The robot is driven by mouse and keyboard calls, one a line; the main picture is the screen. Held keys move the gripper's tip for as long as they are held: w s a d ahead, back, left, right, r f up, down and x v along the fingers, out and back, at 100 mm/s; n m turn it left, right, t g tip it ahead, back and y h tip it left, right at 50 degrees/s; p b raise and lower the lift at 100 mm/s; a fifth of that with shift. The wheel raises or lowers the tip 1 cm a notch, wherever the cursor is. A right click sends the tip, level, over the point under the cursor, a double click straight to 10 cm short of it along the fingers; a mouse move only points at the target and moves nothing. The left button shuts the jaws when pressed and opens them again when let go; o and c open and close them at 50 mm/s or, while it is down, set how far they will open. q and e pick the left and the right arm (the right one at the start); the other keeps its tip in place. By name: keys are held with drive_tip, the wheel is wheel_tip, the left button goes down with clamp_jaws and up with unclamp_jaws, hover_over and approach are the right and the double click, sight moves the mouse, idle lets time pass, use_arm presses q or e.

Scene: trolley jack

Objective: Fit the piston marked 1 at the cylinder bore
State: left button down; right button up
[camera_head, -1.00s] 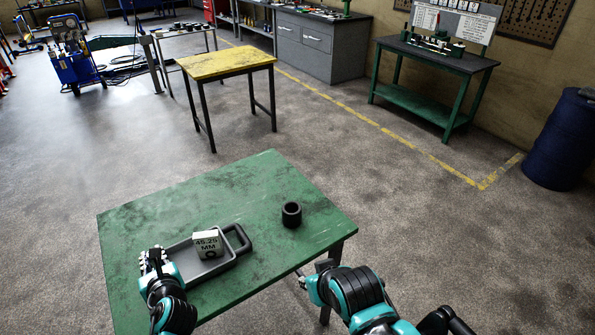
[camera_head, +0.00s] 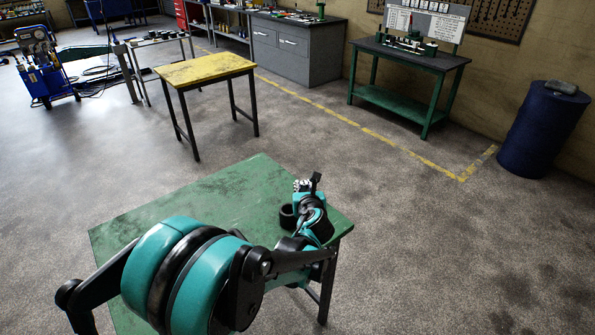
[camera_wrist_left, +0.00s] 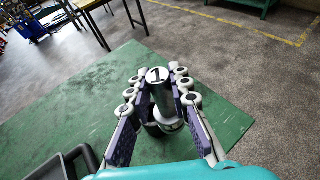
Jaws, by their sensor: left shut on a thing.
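My left gripper (camera_head: 304,188) is over the right part of the green table. In the left wrist view its two fingers (camera_wrist_left: 160,84) are shut on a grey piston (camera_wrist_left: 157,75) with a white top marked 1. The piston stands about upright. The black cylinder (camera_head: 287,217) stands on the table by this gripper, partly covered by it. In the left wrist view a dark ring, apparently the cylinder (camera_wrist_left: 152,129), shows near the piston's lower end. I cannot tell whether the piston is in the bore or above it. My right gripper is not in view.
A dark tray handle (camera_wrist_left: 68,160) shows at the left wrist view's lower left. A yellow table (camera_head: 205,70) and a green workbench (camera_head: 410,58) stand farther back.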

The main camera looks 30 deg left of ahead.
use_arm(q)
drive_tip(key=w+a+r+n+g+y, duration=0.1)
drive_tip(key=w+a, duration=0.1)
drive_tip(key=a, duration=0.4)
drive_tip(key=shift+w+a+r, duration=0.15)
drive_tip(key=shift+a+r, duration=0.2)
drive_tip(key=shift+a, duration=0.05)
drive_tip(key=shift+f, duration=0.1)
drive_tip(key=shift+f+b, duration=2.4)
drive_tip(key=shift+f, duration=0.45)
drive_tip(key=shift+f+b, duration=3.05)
drive_tip(key=shift+f, duration=0.5)
drive_tip(key=c, duration=1.3)
unclamp_jaws()
